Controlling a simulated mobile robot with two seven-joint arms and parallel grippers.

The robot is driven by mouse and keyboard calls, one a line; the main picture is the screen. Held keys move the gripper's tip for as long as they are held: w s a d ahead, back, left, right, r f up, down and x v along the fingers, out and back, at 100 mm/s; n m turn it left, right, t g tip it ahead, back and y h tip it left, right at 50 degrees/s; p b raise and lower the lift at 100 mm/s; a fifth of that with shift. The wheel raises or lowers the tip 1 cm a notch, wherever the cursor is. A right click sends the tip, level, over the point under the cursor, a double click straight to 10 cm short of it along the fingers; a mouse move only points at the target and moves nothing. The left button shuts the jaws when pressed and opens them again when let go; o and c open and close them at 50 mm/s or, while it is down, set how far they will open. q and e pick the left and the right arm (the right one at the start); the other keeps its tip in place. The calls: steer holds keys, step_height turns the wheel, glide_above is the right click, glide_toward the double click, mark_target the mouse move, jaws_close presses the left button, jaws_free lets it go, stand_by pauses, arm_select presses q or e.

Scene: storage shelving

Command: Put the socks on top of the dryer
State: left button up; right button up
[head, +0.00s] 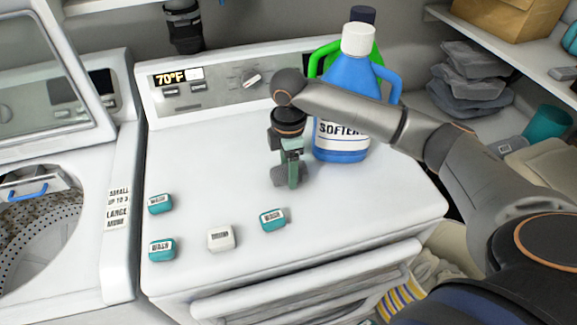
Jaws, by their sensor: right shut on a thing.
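The dryer (205,150) is the white machine in the middle, with a flat top and a control panel at its back. My right gripper (289,172) reaches in from the right and points down over the middle of the dryer top. It is shut on a small grey-green bundle (291,150) that looks like the socks, partly hidden by the fingers. I cannot tell whether the bundle touches the top. My left gripper is out of view.
A blue softener bottle (340,146) stands behind my right gripper, close to my arm. Several teal boxes (161,250) and a white box (220,238) sit near the front. An open washer (118,240) is left; shelves with folded grey cloths (470,85) are right.

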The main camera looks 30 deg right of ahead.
steer(key=shift+f, duration=0.1)
steer(key=o, duration=1.4)
step_height(320, 180, up, 12)
steer(key=shift+r, duration=0.15)
